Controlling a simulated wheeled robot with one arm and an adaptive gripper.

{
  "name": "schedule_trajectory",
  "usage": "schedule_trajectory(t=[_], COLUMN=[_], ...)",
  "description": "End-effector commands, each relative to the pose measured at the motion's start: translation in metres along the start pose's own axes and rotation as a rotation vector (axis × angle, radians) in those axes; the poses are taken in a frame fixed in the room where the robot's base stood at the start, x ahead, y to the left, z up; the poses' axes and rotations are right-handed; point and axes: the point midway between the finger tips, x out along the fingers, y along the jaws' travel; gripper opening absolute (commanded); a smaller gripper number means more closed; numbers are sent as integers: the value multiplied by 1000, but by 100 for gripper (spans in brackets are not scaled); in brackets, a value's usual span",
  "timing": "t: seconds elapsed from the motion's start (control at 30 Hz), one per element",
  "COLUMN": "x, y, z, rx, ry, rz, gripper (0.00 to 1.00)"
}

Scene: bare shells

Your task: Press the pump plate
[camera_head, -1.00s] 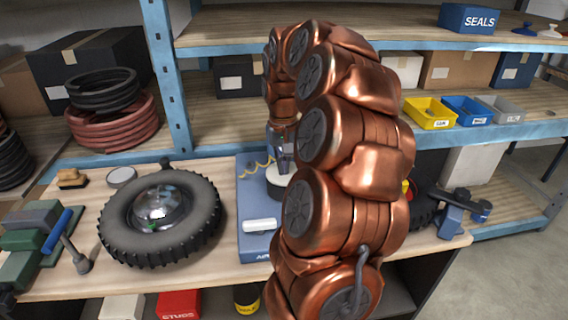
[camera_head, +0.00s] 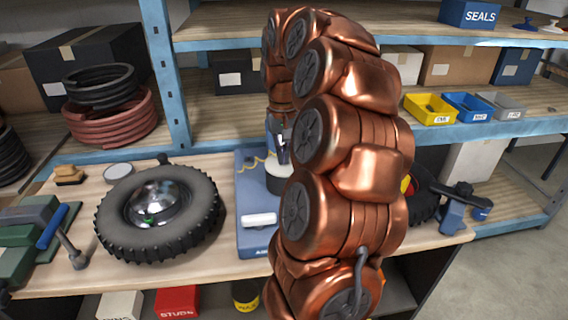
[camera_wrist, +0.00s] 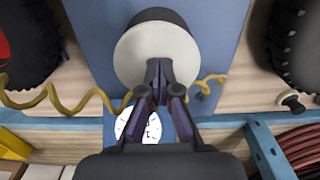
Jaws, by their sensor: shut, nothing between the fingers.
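The pump is a flat blue unit (camera_head: 252,233) on the bench, left of my arm, with a white bar (camera_head: 260,220) near its front. In the wrist view the pale round plate (camera_wrist: 140,58) lies just beyond my fingertips, on the blue surface (camera_wrist: 90,40). In the head view my gripper (camera_head: 279,148) is just above the plate. I cannot tell whether they touch.
A black tyre with a shiny hub (camera_head: 160,212) lies left of the pump. A yellow coiled hose (camera_wrist: 48,92) and a white dial (camera_wrist: 152,127) show in the wrist view. A blue shelf post (camera_head: 165,75) stands behind. Small bins (camera_head: 430,110) sit on the shelf at right.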

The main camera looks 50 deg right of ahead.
Motion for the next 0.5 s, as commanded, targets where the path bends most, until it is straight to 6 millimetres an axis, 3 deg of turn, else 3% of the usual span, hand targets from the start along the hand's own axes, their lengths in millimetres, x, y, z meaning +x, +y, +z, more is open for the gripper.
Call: schedule_trajectory(t=[0.5], x=[-57], y=[0], z=[-2], rx=[2], ry=[5], rz=[2], gripper=[0])
